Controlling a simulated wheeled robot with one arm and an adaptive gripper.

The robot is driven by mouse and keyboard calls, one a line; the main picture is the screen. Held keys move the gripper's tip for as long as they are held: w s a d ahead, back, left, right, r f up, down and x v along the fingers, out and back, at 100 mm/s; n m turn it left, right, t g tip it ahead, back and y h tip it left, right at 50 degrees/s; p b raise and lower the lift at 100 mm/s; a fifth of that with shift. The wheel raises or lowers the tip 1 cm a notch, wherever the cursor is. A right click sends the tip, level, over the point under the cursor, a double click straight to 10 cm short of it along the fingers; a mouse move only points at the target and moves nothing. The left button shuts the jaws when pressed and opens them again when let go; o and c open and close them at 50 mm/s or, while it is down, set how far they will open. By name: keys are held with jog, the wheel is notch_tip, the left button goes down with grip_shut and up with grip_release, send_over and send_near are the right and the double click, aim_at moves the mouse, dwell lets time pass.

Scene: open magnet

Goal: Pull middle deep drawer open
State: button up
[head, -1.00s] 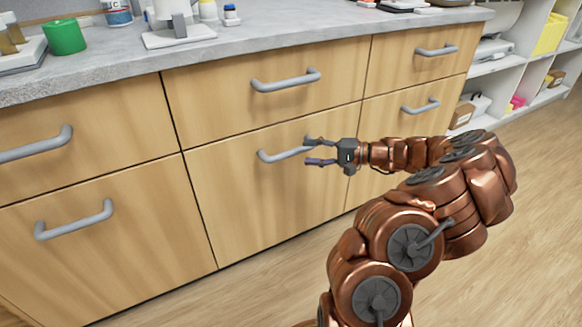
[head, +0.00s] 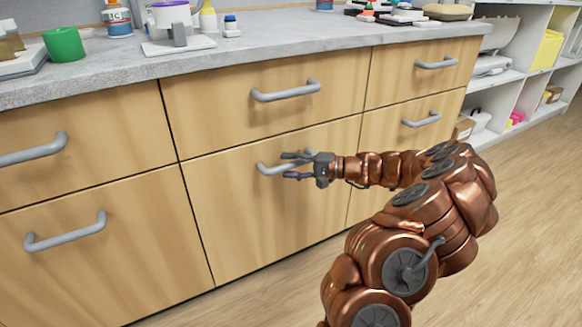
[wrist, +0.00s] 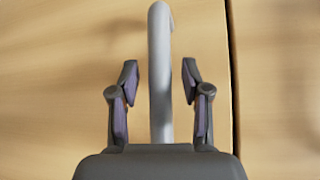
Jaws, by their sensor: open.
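The middle deep drawer (head: 240,225) is the lower middle wooden front, and it is shut. Its grey bar handle (head: 264,168) is partly hidden behind my gripper (head: 283,165) in the head view. In the wrist view the handle (wrist: 160,70) runs between the two fingers of my open gripper (wrist: 160,85), with a gap on each side. The fingers point at the drawer front. I cannot tell how deep the handle sits between them.
Other shut drawers with grey handles (head: 286,91) surround it. The grey countertop (head: 270,50) above holds a green cup (head: 64,45) and bottles. White shelves (head: 510,75) stand at the right. The wooden floor (head: 270,300) in front is clear.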

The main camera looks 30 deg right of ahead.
grip_shut()
dwell(0.3)
dwell(0.3)
